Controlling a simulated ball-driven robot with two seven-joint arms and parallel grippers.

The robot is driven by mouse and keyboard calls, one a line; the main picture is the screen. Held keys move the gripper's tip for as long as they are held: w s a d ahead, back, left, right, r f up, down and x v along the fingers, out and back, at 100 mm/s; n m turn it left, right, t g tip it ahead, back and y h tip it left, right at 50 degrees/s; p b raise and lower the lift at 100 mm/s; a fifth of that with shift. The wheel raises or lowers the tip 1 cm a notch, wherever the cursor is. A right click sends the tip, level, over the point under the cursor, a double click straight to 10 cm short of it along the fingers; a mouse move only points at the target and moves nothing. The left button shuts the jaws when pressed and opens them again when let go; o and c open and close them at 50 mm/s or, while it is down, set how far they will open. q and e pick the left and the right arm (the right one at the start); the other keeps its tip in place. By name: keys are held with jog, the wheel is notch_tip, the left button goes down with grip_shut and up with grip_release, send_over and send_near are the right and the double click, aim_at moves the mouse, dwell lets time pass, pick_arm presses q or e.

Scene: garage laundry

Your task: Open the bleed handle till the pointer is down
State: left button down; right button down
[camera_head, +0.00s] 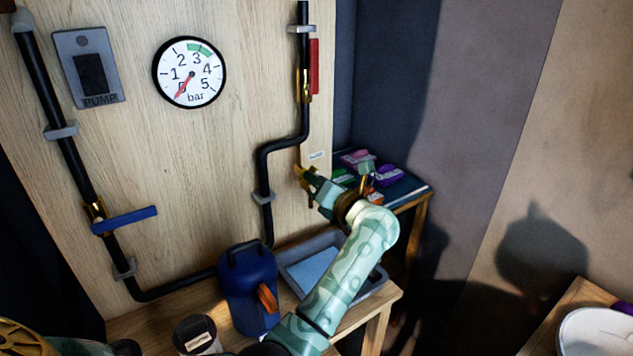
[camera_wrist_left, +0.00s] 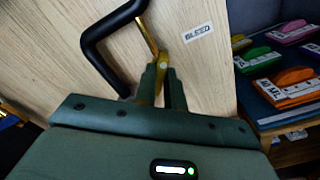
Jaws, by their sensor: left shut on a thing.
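The pressure gauge (camera_head: 189,72) is a white dial marked bar on the wooden panel. Its red pointer (camera_head: 183,88) points down and left, at the 0 mark. My left gripper (camera_head: 308,181) is at the brass bleed fitting (camera_head: 299,160) in the head view. In the left wrist view its fingers (camera_wrist_left: 163,85) are shut around the lever's lower end, which they partly hide. My right gripper is not in view.
A blue-handled valve (camera_head: 124,220) and a red-handled valve (camera_head: 314,66) sit on the pipes. A blue jug (camera_head: 248,290) and a grey tray (camera_head: 377,276) stand on the bench below. A shelf with coloured tags (camera_wrist_left: 297,90) is right of the panel.

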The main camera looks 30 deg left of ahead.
pick_arm(q)
jog(key=n+b, duration=0.4)
jog(key=n, duration=0.1)
jog(key=shift+f+n, duration=0.15)
jog(key=shift+n, duration=0.15)
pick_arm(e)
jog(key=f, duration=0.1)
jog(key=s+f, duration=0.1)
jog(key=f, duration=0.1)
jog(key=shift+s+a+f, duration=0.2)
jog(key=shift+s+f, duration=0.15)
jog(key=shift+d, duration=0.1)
pick_arm(q)
jog(key=c, duration=1.5)
grip_release()
jog(key=shift+s, duration=0.1)
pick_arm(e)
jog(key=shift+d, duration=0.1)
